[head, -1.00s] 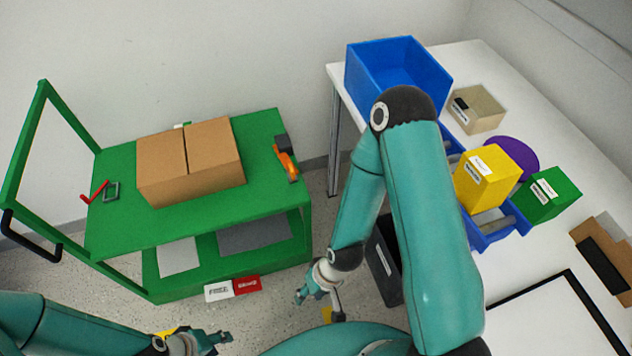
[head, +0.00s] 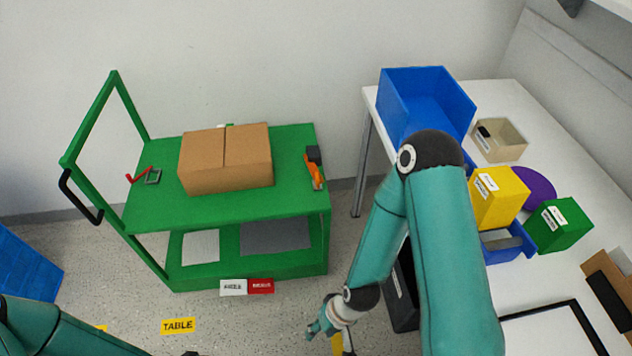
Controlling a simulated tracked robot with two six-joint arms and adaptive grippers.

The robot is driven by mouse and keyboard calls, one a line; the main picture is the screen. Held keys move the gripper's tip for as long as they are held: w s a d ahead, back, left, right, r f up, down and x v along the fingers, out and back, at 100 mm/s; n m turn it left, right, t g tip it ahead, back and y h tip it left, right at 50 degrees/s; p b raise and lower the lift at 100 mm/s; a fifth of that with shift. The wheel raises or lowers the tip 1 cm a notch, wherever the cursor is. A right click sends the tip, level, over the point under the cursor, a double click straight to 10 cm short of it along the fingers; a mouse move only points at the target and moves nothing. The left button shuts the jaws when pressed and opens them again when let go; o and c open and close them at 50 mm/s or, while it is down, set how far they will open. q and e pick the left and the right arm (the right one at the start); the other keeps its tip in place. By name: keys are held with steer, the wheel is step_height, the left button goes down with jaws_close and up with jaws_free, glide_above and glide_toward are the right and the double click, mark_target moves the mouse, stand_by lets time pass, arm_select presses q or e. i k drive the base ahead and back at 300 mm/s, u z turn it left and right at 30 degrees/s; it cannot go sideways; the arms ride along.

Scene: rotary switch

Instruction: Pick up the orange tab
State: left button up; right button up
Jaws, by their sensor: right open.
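An orange piece (head: 315,172) with a dark grey block at its far end lies near the right edge of the green cart's top (head: 240,207). It is the only orange thing that I can make out as the tab. My right gripper (head: 314,331) is open and empty, low in front of the cart and well apart from the orange piece.
A cardboard box (head: 226,160) stands left of the orange piece. The cart's handle frame (head: 90,115) rises at the left. The white table (head: 505,92) at right bears a blue bin (head: 425,105), a yellow box (head: 498,198) and a green box (head: 560,225).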

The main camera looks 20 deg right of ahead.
mark_target(317, 186)
steer(key=u, duration=0.05)
steer(key=i, duration=0.9)
steer(key=z, duration=0.1)
